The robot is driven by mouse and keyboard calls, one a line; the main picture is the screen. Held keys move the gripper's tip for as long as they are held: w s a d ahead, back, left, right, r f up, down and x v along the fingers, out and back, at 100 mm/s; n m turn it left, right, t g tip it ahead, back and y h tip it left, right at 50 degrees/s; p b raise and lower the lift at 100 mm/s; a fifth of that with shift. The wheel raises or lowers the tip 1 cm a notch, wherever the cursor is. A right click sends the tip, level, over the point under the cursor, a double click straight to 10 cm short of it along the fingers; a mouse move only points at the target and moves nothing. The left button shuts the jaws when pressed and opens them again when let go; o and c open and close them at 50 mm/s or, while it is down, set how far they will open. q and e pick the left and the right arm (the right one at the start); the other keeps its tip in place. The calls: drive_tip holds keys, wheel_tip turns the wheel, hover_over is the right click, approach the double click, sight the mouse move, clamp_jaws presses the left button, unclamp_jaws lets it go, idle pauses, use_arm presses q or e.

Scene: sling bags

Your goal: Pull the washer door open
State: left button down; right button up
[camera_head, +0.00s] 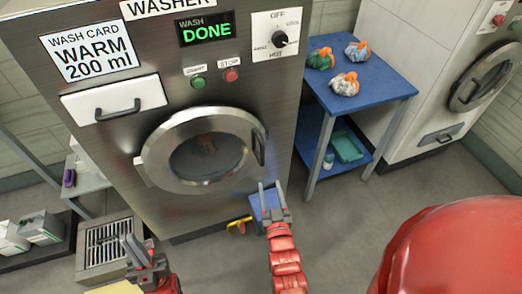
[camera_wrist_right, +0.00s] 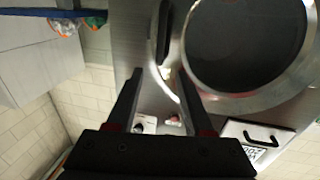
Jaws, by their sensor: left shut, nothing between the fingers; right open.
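The steel washer (camera_head: 110,165) has a round door (camera_head: 160,165) with a metal rim and dark glass; it appears closed. A dark upright handle (camera_head: 259,147) sits on the door's right side. Something orange shows faintly behind the glass. My right gripper (camera_head: 273,192) is open and empty, below and slightly right of the handle, apart from it. In the right wrist view, the open fingers (camera_wrist_right: 160,80) point toward the handle (camera_wrist_right: 163,35), with the door rim (camera_wrist_right: 290,83) at the right. My left gripper (camera_head: 137,248) is shut and empty, low in front of the washer.
A blue table (camera_head: 385,88) with several grey, orange and green bundles stands right of the washer. Another white machine (camera_head: 410,50) is beyond it. A blue item (camera_head: 258,207) and yellow item (camera_head: 238,226) are low near my right gripper. A grated box (camera_head: 104,243) stands at lower left.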

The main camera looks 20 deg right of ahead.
sight(263, 152)
drive_tip(key=w+p, duration=0.1)
drive_tip(key=w, duration=0.4)
drive_tip(key=w+d, duration=0.1)
drive_tip(key=w, duration=0.4)
drive_tip(key=w+d+p, duration=0.1)
drive_tip(key=w, duration=0.4)
drive_tip(key=shift+w+d+p, duration=0.1)
drive_tip(key=shift+d+p, duration=0.15)
drive_tip(key=shift+p, duration=0.05)
clamp_jaws()
idle(0.6)
